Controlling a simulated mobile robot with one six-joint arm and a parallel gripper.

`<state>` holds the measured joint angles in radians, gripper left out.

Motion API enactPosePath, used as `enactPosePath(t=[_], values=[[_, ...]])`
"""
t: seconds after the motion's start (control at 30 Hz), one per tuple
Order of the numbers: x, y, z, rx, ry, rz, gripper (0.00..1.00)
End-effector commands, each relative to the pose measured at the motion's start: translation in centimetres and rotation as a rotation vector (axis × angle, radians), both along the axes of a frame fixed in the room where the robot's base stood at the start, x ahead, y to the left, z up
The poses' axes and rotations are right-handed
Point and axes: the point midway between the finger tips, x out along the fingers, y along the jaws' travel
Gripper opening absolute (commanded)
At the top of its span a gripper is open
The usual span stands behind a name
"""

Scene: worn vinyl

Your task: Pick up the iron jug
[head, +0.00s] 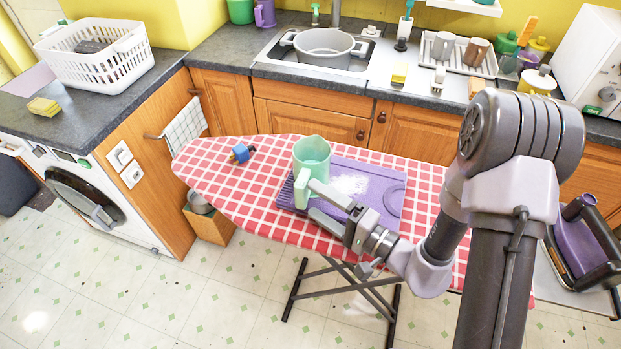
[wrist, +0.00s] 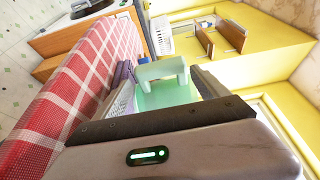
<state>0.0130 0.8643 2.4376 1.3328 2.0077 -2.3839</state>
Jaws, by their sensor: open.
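The iron jug is a mint-green jug (head: 312,153) with a handle on its near side. It stands upright on a purple ribbed mat (head: 391,206) on the red-checked ironing board (head: 223,172). My gripper (head: 312,198) is open at the near side of the jug, its fingers pointing at the handle. In the wrist view the jug (wrist: 165,94) and its pale handle show between the spread fingers. I cannot tell whether either finger touches it. The jug's far side is hidden.
A small blue object (head: 240,153) lies on the board left of the jug. White powder or a pale patch (head: 350,184) is on the mat. A purple iron (head: 584,240) stands at the right. The counter and sink (head: 325,47) are behind.

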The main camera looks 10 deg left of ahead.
Motion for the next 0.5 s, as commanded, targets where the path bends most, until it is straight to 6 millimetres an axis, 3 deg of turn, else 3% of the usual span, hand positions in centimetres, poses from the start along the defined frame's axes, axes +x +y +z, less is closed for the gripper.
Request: enactPosePath(t=[0.5], values=[[3.9,6.8,0.2,0.000,-0.001,0.005,0.84]])
